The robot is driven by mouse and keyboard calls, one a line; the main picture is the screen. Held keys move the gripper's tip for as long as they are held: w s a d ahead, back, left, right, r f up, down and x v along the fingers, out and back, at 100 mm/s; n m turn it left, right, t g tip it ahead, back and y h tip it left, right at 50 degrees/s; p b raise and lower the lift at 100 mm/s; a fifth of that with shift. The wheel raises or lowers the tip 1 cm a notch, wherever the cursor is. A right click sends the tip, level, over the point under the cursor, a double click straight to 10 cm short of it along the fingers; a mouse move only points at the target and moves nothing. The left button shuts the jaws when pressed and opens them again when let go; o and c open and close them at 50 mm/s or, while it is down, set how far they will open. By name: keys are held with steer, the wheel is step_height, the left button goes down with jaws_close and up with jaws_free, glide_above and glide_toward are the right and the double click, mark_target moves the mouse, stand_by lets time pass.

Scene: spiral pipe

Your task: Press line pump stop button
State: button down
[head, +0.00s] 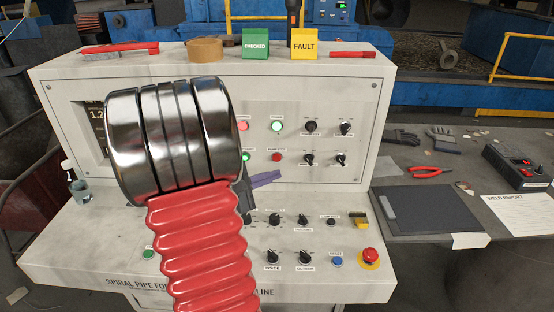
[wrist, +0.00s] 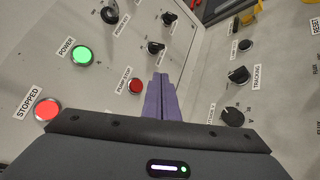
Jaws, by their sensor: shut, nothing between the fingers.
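The pump stop button (wrist: 135,86) is a small red round button on the upright face of the console, with a slanted label reading roughly "PUMP STOP" above it in the wrist view. It also shows in the head view (head: 277,157), right of a green lit button (head: 246,157). My gripper (wrist: 160,78) has purple fingers, closed together and empty. In the wrist view the fingertips are just right of the button and do not cover it. In the head view my gripper (head: 279,174) is a little below the button, partly hidden by my arm. I see no contact with the button.
A green power light (wrist: 82,57) and a red stopped light (wrist: 47,109) are close by. Black knobs (wrist: 156,47) sit above the fingertips. The sloped lower panel holds more knobs and a red emergency stop (head: 370,256). A grey side table (head: 460,223) stands at right.

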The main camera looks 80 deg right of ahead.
steer(key=shift+w+d, duration=0.25)
steer(key=shift+d, duration=0.85)
steer(key=shift+w+d, duration=0.25)
steer(key=shift+d, duration=0.85)
steer(key=shift+d, duration=0.15)
stand_by(0.3)
steer(key=shift+w+d, duration=0.1)
steer(key=shift+d, duration=0.15)
steer(key=shift+d, duration=0.35)
stand_by(0.9)
steer(key=shift+a, duration=0.75)
steer(key=shift+a, duration=0.1)
steer(key=shift+s+a, duration=0.2)
steer(key=shift+a, duration=0.6)
steer(key=shift+s+a, duration=0.25)
steer(key=shift+a, duration=0.5)
steer(key=shift+s+a, duration=0.2)
steer(key=shift+a, duration=0.6)
